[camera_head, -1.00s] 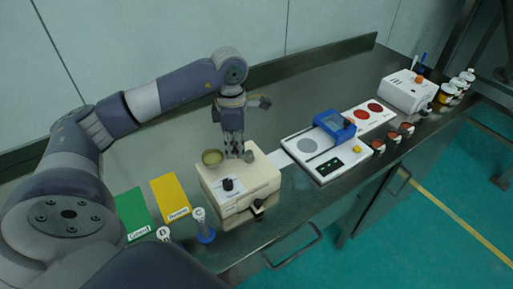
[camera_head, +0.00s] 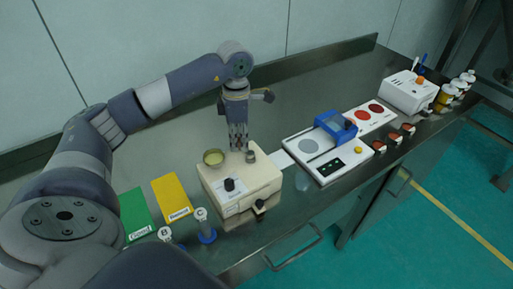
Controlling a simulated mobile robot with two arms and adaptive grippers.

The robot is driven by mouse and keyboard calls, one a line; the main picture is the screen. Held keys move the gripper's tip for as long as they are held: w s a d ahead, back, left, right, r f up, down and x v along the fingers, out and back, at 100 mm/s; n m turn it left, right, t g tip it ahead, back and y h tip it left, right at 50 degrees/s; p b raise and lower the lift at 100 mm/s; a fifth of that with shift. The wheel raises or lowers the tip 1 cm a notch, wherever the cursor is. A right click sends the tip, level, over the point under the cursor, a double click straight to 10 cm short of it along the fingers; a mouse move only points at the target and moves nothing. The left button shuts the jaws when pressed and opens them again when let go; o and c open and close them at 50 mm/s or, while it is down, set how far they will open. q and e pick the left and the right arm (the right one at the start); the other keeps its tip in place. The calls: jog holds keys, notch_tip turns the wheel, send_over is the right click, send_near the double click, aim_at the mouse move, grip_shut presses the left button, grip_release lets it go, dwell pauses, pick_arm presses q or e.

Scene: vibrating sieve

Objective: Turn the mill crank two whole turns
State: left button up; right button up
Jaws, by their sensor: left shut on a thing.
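The mill is a cream box (camera_head: 262,183) on the steel bench. It has a round olive bowl (camera_head: 213,158) and a small grey cylinder (camera_head: 250,156) on top, and black knobs on its top and front. My left gripper (camera_head: 238,149) points down at the back of the mill's top, between the bowl and the grey cylinder. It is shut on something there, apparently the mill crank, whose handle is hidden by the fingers. My right gripper is out of view.
Green (camera_head: 135,213) and yellow (camera_head: 171,196) cards and blue-based tubes (camera_head: 205,226) stand left of the mill. A white device with a blue frame (camera_head: 335,125) stands to its right. Several small jars (camera_head: 394,139) line the front edge. The bench behind is mostly clear.

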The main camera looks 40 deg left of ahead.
pick_arm(q)
jog(key=shift+w+d, duration=0.15)
jog(key=shift+w, duration=0.05)
jog(key=shift+w+d+f, duration=0.2)
jog(key=shift+w+d, duration=0.25)
jog(key=shift+w, duration=0.3)
jog(key=shift+d, duration=0.1)
jog(key=shift+d+f, duration=0.15)
jog(key=shift+o, duration=0.5)
jog(key=shift+w+d, duration=0.4)
jog(key=shift+d, duration=0.55)
jog(key=shift+c, duration=0.2)
jog(key=shift+d, duration=0.15)
